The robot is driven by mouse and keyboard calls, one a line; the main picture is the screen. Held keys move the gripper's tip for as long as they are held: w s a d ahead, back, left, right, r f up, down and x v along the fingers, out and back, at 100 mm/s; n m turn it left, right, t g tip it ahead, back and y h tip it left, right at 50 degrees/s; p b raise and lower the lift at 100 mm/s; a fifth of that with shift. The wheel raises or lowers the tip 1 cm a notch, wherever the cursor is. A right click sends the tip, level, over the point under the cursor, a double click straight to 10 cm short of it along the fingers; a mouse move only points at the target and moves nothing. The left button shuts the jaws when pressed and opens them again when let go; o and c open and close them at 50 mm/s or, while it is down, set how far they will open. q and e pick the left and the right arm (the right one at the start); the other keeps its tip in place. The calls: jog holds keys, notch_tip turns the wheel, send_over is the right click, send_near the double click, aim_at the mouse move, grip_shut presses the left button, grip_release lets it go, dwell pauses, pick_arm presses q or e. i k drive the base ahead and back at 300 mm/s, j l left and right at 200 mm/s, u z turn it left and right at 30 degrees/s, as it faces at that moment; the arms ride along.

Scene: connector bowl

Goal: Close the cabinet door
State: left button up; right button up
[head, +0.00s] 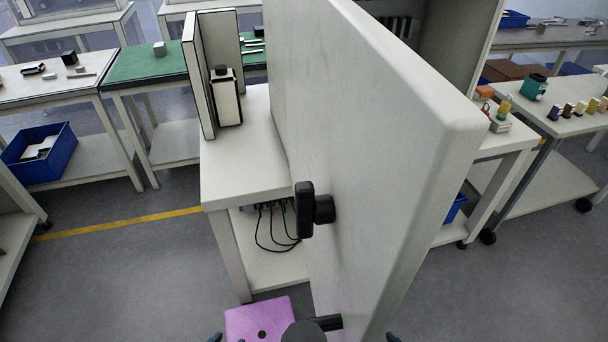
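The cabinet door (370,130) is a large pale white panel standing open. It juts toward me, with its thick free edge facing the camera. A black handle (304,210) sticks out from the door's left face. The cabinet interior (450,45) is partly visible behind the door at the upper right. Neither of my grippers can be made out. Two small dark tips show at the bottom edge, too cropped to identify. A dark rounded part and a black bar overlap the door's lower end; I cannot tell whether they touch it.
A white table (245,165) stands left of the door, bearing upright white panels and a white box (226,98) with black fittings. A pink object (262,320) lies low at the bottom. A workbench (580,122) with small items stands right. Grey floor is open at front left.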

aim_at(375, 128)
jog(key=k+z, duration=0.3)
jog(key=k, duration=0.15)
jog(key=k+l+z, duration=0.2)
jog(key=k+z, duration=0.15)
jog(key=k, duration=0.05)
